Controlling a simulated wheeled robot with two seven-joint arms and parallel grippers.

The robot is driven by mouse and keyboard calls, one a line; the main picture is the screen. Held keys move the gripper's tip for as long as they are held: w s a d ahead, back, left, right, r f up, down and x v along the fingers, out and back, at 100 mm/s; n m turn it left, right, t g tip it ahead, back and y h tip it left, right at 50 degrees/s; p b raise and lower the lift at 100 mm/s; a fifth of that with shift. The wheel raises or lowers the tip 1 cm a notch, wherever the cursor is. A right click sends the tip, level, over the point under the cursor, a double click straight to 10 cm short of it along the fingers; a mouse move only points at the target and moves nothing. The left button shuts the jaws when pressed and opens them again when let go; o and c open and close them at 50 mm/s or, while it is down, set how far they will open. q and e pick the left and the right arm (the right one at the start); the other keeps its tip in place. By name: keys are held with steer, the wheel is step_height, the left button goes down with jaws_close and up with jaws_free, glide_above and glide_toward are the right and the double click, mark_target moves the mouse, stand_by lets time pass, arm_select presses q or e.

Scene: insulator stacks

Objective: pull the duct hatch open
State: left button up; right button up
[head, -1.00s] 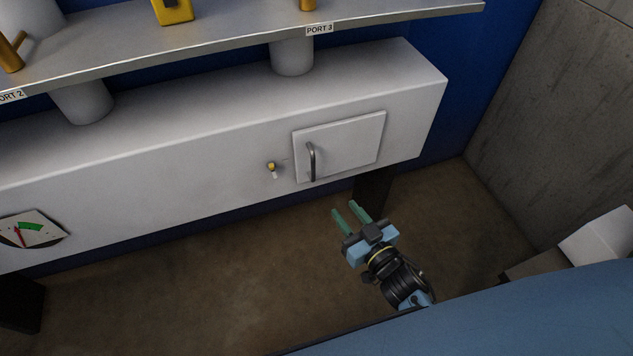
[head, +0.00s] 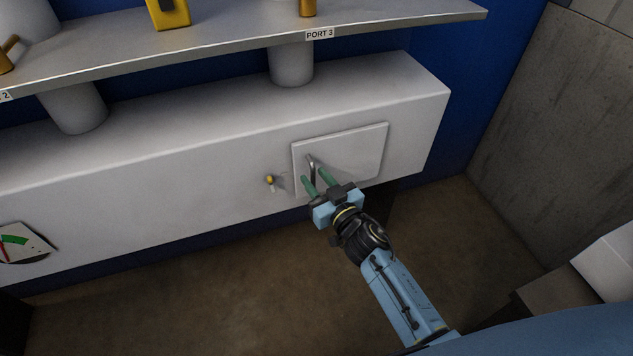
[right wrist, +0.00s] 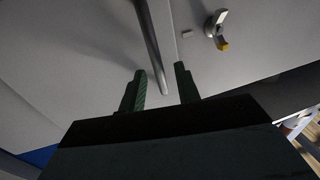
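The duct hatch (head: 352,151) is a pale square panel on the front of the white duct, and it looks closed. Its dark metal bar handle (head: 311,162) is on the hatch's left side; it also shows in the right wrist view (right wrist: 149,40). My right gripper (head: 314,178) is open in front of the handle. In the right wrist view its green fingers (right wrist: 160,79) stand apart, with the handle's end showing in the gap between them. Whether a finger touches the handle I cannot tell. My left gripper is in neither view.
A small yellow-tipped latch (head: 270,181) sits on the duct left of the hatch; it shows in the right wrist view (right wrist: 217,28). A metal shelf (head: 230,50) runs above the duct (head: 150,185). A gauge (head: 22,243) is at lower left. Bare floor lies below.

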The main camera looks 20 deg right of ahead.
steer(key=shift+w, duration=0.2)
jaws_close()
steer(key=shift+s, duration=0.1)
